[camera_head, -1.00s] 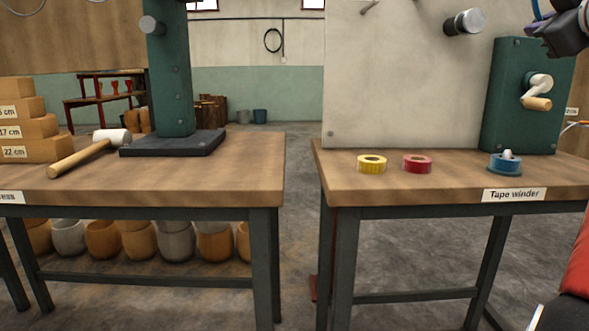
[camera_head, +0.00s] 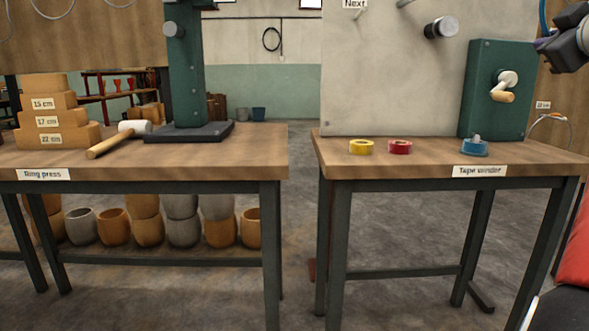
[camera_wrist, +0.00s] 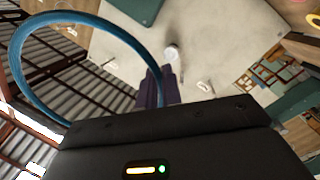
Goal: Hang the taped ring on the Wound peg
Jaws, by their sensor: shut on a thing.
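The taped ring is a large blue hoop. In the wrist view the hoop (camera_wrist: 85,17) arcs over the left side and runs down to my gripper (camera_wrist: 165,88), whose dark fingers are shut on it. In the head view my gripper (camera_head: 548,45) is at the top right edge, with only a short piece of the blue ring (camera_head: 543,18) showing. A cream panel (camera_head: 390,90) stands behind the right bench and bears thin pegs (camera_head: 359,14) near its top. A label reading "Next" (camera_head: 355,4) shows there. No label reading "Wound" is visible.
The tape winder bench (camera_head: 440,158) carries yellow (camera_head: 361,147), red (camera_head: 400,147) and blue (camera_head: 474,149) tape rolls and a green crank box (camera_head: 495,90). A round knob (camera_head: 440,28) juts from the panel. The ring press bench (camera_head: 240,160) is left, beyond a floor gap.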

